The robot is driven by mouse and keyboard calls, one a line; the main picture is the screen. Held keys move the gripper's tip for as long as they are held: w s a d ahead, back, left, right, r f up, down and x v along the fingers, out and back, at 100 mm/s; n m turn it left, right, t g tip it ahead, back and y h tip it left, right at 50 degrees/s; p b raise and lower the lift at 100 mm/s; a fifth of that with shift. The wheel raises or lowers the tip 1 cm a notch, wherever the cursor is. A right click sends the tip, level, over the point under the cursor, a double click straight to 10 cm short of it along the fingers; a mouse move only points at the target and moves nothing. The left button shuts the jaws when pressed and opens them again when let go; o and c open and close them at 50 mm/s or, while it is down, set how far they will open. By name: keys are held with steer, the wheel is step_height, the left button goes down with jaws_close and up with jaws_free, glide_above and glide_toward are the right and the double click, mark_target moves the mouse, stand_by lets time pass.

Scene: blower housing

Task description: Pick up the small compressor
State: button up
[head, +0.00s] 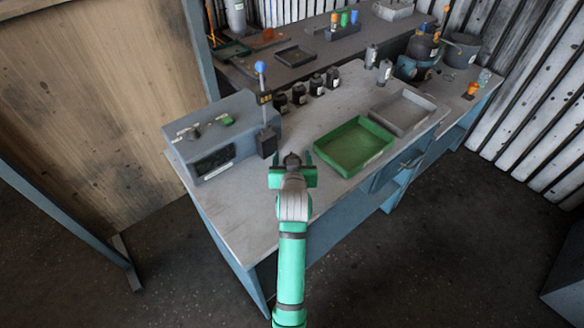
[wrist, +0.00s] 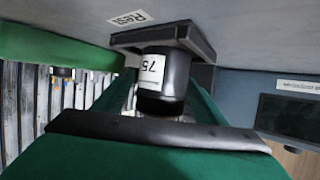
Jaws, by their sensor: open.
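A small black cylinder (wrist: 172,72) with a white label reading 75 stands on a dark square base (wrist: 128,40) in the wrist view, which is upside down. It looks like the small compressor, but I cannot confirm that. My gripper (head: 292,175) is open over the front part of the bench in the head view. In the wrist view its green fingers lie on both sides of the cylinder, and I cannot tell whether they touch it. In the head view the cylinder is mostly hidden by my gripper.
A grey machine box (head: 212,140) and a dark post with a blue top (head: 264,105) stand just left of my gripper. A green tray (head: 352,146) lies close on the right, with a grey tray (head: 403,111) beyond. Several small black jars (head: 299,93) stand behind.

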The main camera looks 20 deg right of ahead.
steer(key=c, duration=1.2)
steer(key=shift+r, duration=0.1)
steer(key=c, duration=0.4)
steer(key=shift+r, duration=0.1)
